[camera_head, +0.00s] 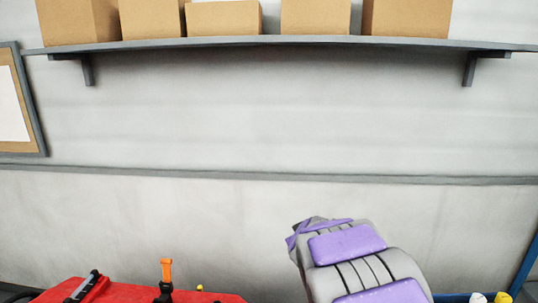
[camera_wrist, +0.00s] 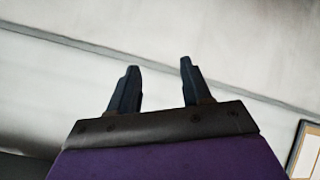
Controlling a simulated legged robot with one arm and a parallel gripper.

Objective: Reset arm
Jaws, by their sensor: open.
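My gripper (camera_wrist: 158,72) shows in the wrist view with its two dark fingers apart and nothing between them. It faces the bare grey wall. In the head view my grey and purple arm rises from the bottom edge, right of centre; the gripper's fingers cannot be made out there.
A wall shelf (camera_head: 290,41) holds several cardboard boxes (camera_head: 223,18). A framed board (camera_head: 41,120) hangs at the left and also shows in the wrist view (camera_wrist: 297,148). A red surface (camera_head: 135,291) with an orange-handled item (camera_head: 167,271) is at bottom left. White and yellow caps (camera_head: 478,298) are at bottom right.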

